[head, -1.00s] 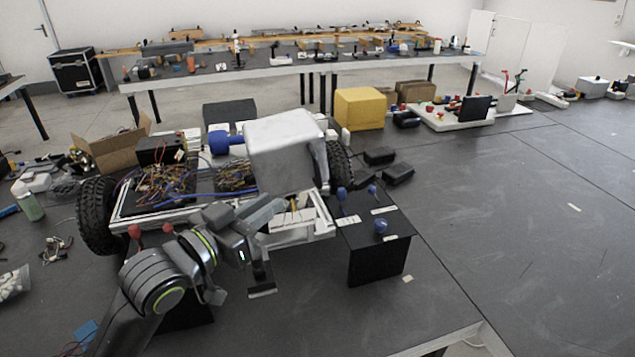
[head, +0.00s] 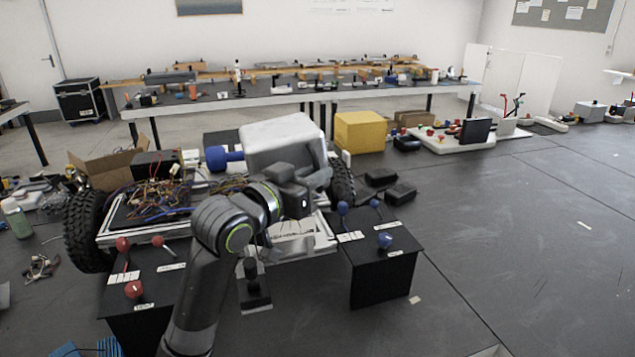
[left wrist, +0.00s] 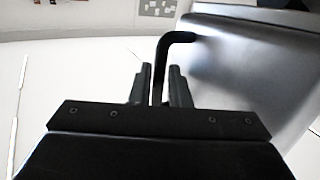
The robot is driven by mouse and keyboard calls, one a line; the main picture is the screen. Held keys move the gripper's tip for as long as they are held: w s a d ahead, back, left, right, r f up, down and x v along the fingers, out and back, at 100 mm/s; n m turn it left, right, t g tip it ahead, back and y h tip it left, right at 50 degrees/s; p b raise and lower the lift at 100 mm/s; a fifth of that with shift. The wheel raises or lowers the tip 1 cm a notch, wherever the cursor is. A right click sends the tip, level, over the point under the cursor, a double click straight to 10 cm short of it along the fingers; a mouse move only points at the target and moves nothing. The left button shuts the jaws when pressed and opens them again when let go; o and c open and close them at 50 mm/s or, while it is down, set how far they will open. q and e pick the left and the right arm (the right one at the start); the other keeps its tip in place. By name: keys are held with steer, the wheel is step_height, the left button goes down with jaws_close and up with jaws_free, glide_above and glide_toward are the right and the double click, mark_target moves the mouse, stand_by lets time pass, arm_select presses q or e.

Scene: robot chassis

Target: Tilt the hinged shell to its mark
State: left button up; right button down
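The pale grey box-like shell (head: 281,133) sits over the right end of the chassis in the head view. Its smooth grey side (left wrist: 240,70) fills the upper right of the left wrist view. A black bent handle (left wrist: 178,37) comes off it there. My left gripper (head: 305,198) is at the shell's near side. In the left wrist view its fingers (left wrist: 160,85) stand close together on both sides of the handle and look shut on it. My arm hides the shell's lower front. I cannot make out the mark. My right gripper is not in view.
A black stand with blue knobs (head: 378,270) is right of the chassis. Another with red knobs (head: 128,288) is left of my arm. A blue cylinder (head: 215,158) lies left of the shell; a yellow block (head: 360,132) is behind. The right floor is mostly clear.

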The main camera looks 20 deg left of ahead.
arm_select(q)
steer(key=shift+w+d, duration=0.2)
steer(key=shift+w, duration=0.25)
jaws_close()
